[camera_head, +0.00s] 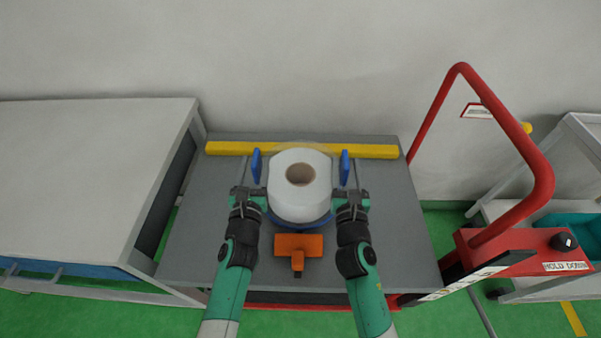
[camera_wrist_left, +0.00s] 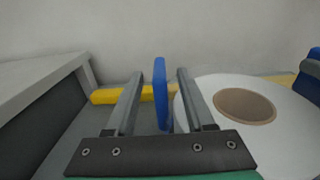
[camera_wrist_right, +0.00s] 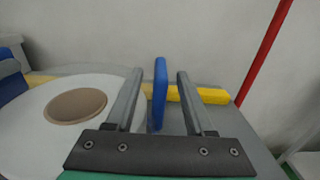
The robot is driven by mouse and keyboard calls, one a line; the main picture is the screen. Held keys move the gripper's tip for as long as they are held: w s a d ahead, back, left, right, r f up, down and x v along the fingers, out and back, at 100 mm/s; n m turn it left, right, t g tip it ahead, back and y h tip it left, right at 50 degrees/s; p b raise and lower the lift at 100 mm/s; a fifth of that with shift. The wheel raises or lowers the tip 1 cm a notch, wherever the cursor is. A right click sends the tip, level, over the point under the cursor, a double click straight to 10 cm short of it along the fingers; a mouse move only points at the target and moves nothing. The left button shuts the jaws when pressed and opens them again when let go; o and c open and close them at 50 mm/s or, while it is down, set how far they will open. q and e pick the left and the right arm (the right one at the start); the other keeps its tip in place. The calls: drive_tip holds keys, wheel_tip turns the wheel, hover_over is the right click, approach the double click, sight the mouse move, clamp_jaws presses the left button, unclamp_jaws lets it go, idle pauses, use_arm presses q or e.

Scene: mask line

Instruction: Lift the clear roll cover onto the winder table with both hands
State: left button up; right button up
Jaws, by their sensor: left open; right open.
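A white roll (camera_head: 300,205) with a brown core stands on a blue base on the grey winder table (camera_head: 190,245). The clear roll cover is barely visible; a faint pale edge shows behind the roll, and its full outline cannot be told. Its left blue handle (camera_head: 256,166) and right blue handle (camera_head: 345,167) stand upright on either side of the roll. My left gripper (camera_wrist_left: 160,73) is open, with the left handle between its fingers and gaps on both sides. My right gripper (camera_wrist_right: 159,73) is open, with the right handle between its fingers, also apart.
A yellow bar (camera_head: 375,151) runs along the table's back edge. A red tubular frame (camera_head: 540,165) rises at the right. A grey-topped bench (camera_head: 80,180) stands at the left.

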use_arm(q)
drive_tip(key=shift+w, duration=0.7)
use_arm(e)
drive_tip(key=shift+w, duration=0.7)
use_arm(q)
drive_tip(key=shift+c, duration=0.3)
use_arm(e)
drive_tip(key=shift+c, duration=0.3)
use_arm(q)
clamp_jaws()
use_arm(e)
clamp_jaws()
use_arm(q)
drive_tip(key=shift+d, duration=0.1)
